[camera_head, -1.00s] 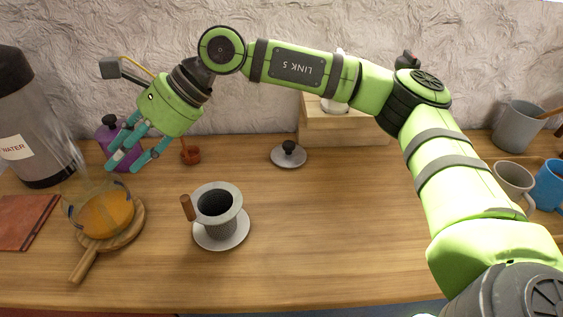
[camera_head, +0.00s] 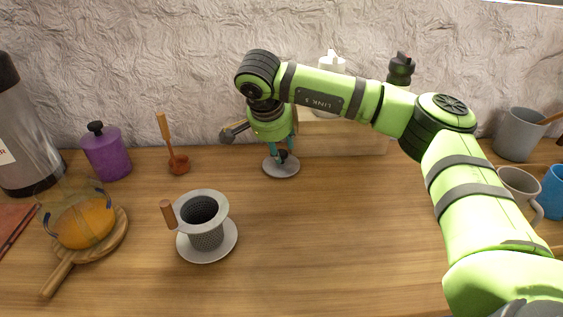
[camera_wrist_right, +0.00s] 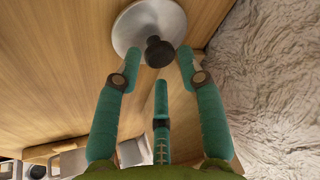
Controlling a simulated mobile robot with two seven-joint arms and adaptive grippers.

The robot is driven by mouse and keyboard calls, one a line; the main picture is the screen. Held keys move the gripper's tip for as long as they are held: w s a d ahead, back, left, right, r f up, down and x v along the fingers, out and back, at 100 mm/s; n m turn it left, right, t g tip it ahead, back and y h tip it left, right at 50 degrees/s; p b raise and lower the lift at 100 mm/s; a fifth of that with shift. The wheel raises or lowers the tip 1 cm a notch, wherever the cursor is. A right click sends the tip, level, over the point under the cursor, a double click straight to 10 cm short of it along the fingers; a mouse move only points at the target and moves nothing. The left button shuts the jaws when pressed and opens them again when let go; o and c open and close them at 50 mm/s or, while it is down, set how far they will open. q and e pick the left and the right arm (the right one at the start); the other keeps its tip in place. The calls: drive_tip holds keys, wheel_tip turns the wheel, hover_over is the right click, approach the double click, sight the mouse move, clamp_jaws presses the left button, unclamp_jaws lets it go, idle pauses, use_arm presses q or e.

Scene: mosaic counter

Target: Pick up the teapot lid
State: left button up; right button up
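The teapot lid, a grey disc (camera_head: 281,169) with a black knob, lies flat on the wooden counter in front of a wooden box. In the right wrist view the lid (camera_wrist_right: 143,20) is at the top, with its black knob (camera_wrist_right: 159,52) between the fingertips. My right gripper (camera_head: 283,153) points down just above the lid, its teal fingers spread around the knob. In the right wrist view the gripper (camera_wrist_right: 160,62) is open, with gaps beside the knob. A glass teapot (camera_head: 83,222) with orange liquid stands on a round wooden board at left. My left gripper is not in view.
A metal strainer cup (camera_head: 205,230) with a wooden handle stands on a saucer at front. A purple canister (camera_head: 107,155) and a wooden ladle (camera_head: 178,162) are at back left. The wooden box (camera_head: 345,139) is right behind the lid. Mugs (camera_head: 518,188) stand at right. The front middle counter is clear.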

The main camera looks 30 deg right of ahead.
drive_tip(key=shift+x, duration=1.35)
clamp_jaws()
drive_tip(key=shift+r, duration=0.1)
drive_tip(key=shift+r, duration=0.1)
